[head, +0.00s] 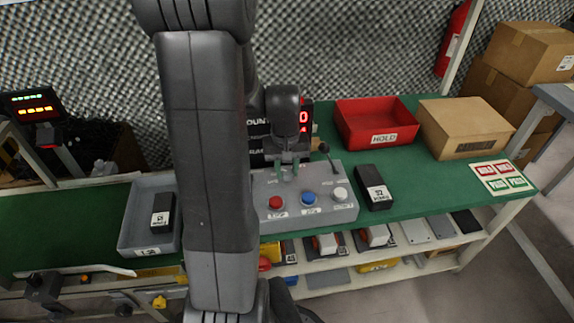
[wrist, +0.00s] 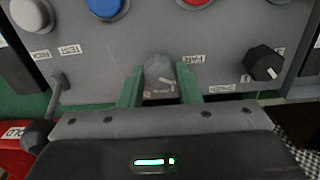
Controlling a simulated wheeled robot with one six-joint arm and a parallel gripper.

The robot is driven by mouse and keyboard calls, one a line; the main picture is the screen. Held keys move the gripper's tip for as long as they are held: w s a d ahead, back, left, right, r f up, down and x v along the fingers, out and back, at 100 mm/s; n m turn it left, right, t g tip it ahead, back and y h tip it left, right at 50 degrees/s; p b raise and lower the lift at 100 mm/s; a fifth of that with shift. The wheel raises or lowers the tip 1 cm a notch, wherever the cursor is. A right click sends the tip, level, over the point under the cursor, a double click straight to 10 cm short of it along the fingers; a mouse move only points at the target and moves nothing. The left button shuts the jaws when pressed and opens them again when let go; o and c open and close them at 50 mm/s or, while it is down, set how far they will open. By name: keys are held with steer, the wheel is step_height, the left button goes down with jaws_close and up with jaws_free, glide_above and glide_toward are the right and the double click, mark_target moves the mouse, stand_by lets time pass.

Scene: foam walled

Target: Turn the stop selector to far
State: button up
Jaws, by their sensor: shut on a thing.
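The grey control box (head: 330,212) stands on the green bench. In the wrist view, my gripper (wrist: 159,90) has its two green fingers closed on the sides of a grey knob (wrist: 158,70), which looks like the stop selector. A white label (wrist: 193,59) that seems to read FAR sits just right of the knob. Partly hidden small labels lie below the knob between the fingers. I cannot tell clearly which way the knob points. In the head view my gripper (head: 290,170) reaches down to the back part of the box, and the knob is hard to make out.
The box carries red (head: 275,202), blue (head: 308,199) and white (head: 340,194) buttons, a lever (head: 328,158) and a black hexagonal knob (wrist: 263,62). A black labelled block (head: 374,187) stands right of it. A red bin (head: 375,124) and a cardboard box (head: 465,127) stand behind.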

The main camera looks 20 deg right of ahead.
mark_target(286, 172)
steer(key=n+p, duration=0.1)
steer(key=n, duration=0.4)
steer(key=shift+n, duration=0.4)
stand_by(0.4)
steer(key=o, duration=1)
steer(key=shift+c, duration=0.2)
steer(key=shift+r, duration=0.1)
step_height(286, 172, up, 14)
steer(key=p, duration=0.3)
steer(key=shift+a+f, duration=0.2)
steer(key=shift+f, duration=0.1)
steer(key=f+b, duration=0.1)
steer(key=f, duration=0.5)
steer(key=f+b, duration=0.1)
steer(key=f, duration=0.6)
steer(key=shift+d+f+b, duration=0.2)
steer(key=shift+f+b, duration=0.1)
steer(key=shift+b, duration=0.1)
steer(key=shift+r, duration=0.1)
